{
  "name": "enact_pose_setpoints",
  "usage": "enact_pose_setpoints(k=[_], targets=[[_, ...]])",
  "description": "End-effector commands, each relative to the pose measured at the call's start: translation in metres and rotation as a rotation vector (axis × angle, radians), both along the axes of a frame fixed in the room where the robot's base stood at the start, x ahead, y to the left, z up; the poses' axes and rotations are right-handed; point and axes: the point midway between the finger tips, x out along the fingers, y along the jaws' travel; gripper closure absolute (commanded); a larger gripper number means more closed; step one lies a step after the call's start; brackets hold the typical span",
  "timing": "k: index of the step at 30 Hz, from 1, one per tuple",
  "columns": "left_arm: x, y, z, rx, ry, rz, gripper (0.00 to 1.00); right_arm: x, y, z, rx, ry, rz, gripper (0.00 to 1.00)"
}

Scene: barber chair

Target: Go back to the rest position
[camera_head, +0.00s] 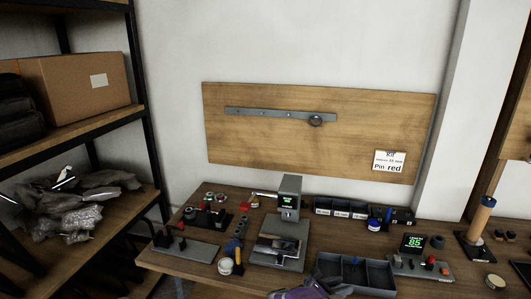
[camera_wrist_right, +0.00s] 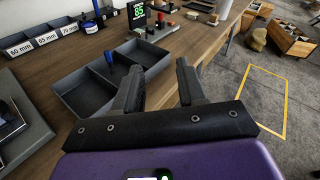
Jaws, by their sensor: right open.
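My right gripper (camera_head: 312,289) shows at the bottom edge of the head view as a purple body, partly cut off by the frame. In the right wrist view its two black fingers (camera_wrist_right: 160,85) are spread apart with nothing between them. It is at the front edge of the wooden workbench (camera_wrist_right: 180,48), close to the grey divided tray (camera_wrist_right: 72,82). A small blue piece (camera_wrist_right: 109,58) stands in that tray. My left gripper is not in the head view.
A grey press with a green display (camera_head: 289,197) stands mid-bench. Labelled bins (camera_head: 340,209), a small display (camera_head: 413,243) and small parts surround it. A shelf (camera_head: 80,118) with a box stands left. In the wrist view, open floor (camera_wrist_right: 225,85) lies right of the bench.

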Motion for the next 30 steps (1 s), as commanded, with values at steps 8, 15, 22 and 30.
enact_pose_setpoints(k=[8,15,22,30], targets=[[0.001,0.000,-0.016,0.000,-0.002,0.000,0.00,0.003,-0.015,-0.072,-0.126,0.466,0.281,0.59],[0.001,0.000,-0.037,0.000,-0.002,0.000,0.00,-0.027,-0.008,-0.184,-0.338,1.095,0.789,0.59],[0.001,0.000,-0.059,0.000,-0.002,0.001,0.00,-0.113,0.039,-0.288,-0.699,1.584,1.548,0.59],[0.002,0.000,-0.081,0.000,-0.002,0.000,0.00,-0.249,0.107,-0.336,1.322,-1.473,-2.380,0.59]])
